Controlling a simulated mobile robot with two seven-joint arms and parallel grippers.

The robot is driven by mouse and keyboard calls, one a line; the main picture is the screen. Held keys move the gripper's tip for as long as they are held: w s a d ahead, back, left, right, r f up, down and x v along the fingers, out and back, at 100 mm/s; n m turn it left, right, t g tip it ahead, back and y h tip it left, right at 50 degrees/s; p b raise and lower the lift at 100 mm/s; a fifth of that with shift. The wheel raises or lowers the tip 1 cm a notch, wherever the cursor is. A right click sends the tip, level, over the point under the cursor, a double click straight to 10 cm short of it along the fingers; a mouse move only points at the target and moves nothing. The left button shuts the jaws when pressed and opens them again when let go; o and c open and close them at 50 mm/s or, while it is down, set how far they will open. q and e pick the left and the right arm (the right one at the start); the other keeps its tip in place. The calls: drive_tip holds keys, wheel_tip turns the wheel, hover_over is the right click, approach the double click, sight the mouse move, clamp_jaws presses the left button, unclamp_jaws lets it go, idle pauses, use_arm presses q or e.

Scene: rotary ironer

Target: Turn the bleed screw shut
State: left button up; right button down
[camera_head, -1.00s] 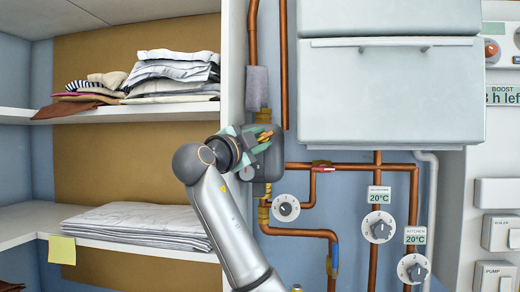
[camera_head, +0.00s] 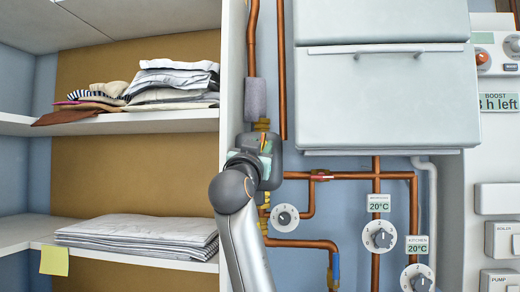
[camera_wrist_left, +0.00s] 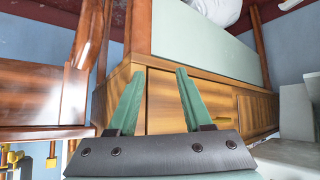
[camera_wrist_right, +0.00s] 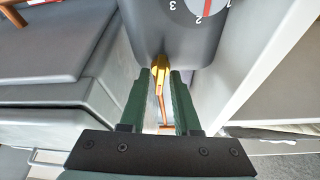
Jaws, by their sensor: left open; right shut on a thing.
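The bleed screw (camera_wrist_right: 160,66) shows in the right wrist view as a small brass piece at the grey pump housing (camera_wrist_right: 178,42). My right gripper (camera_wrist_right: 159,76) is shut on it, one green finger on each side. In the head view my right wrist comes from below and covers most of the fingers and the screw; the grey housing (camera_head: 275,172) shows behind. How far the screw is turned cannot be seen. My left gripper (camera_wrist_left: 157,76) is open and empty in the left wrist view, in front of wooden furniture (camera_wrist_left: 190,95).
Copper pipes (camera_head: 350,174) and several dials, one close by (camera_head: 285,218), lie right of and below the housing. A white cabinet (camera_head: 385,100) hangs at upper right. A shelf unit with folded laundry (camera_head: 140,232) stands at left, its side panel close to my right wrist.

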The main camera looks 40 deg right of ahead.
drive_tip(key=n+t+y, duration=0.1)
drive_tip(key=n, duration=0.2)
drive_tip(key=shift+f, duration=0.1)
idle(0.4)
drive_tip(key=c, duration=0.9)
unclamp_jaws()
drive_tip(key=shift+s, duration=0.1)
